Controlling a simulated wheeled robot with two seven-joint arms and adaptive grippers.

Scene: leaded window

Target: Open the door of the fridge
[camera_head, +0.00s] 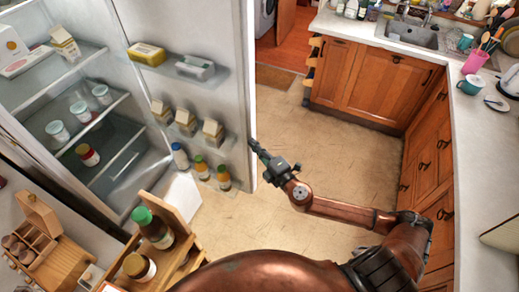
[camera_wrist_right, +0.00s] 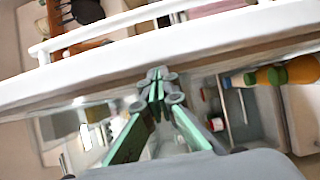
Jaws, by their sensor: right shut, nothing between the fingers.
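The fridge door (camera_head: 226,95) stands wide open, with its inner side and loaded shelves facing me in the head view. The fridge body (camera_head: 70,175) is at the left with its lit interior showing. My right gripper (camera_head: 255,146) is shut and empty at the door's free edge, at about the height of the lower door shelf. In the right wrist view, the closed fingertips (camera_wrist_right: 157,78) lie at the pale door edge (camera_wrist_right: 60,85); I cannot tell whether they touch it. The outer face of the door is hidden in the head view. My left gripper is not in view.
Cartons (camera_head: 186,120) and bottles (camera_head: 201,168) stand on the door shelves. A wooden rack with bottles (camera_head: 152,228) is at the front left. Wooden cabinets (camera_head: 365,80) and a pale counter (camera_head: 478,150) bound the right. The floor (camera_head: 330,150) between is clear.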

